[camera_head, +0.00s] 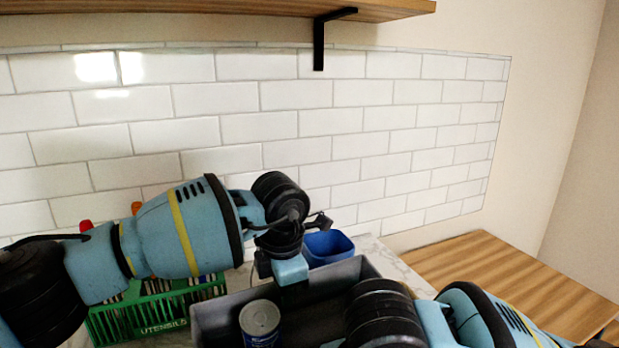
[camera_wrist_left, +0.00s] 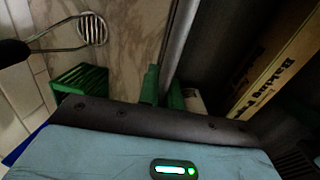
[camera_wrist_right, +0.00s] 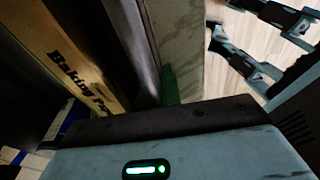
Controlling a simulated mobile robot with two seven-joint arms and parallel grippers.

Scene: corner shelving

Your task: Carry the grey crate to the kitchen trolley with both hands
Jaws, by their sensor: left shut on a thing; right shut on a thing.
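The grey crate (camera_head: 212,314) stands at the bottom of the head view at the marble worktop. A can (camera_head: 260,322) stands in it. A long baking paper box (camera_wrist_left: 268,62) lies inside the crate in the left wrist view and also shows in the right wrist view (camera_wrist_right: 72,62). My left gripper (camera_wrist_left: 163,88) is shut on the crate's far wall, its green fingers astride it. My right gripper (camera_wrist_right: 168,88) is shut on the near wall; in the head view my right wrist largely hides it. A striped wooden top (camera_head: 490,280) at the right may be the kitchen trolley.
A green utensils basket (camera_head: 150,318) stands left of the crate. A blue container (camera_head: 328,248) is just behind it. A tiled wall (camera_head: 290,120) rises behind, with a wooden shelf (camera_head: 200,12) above. The wooden top at the right looks clear.

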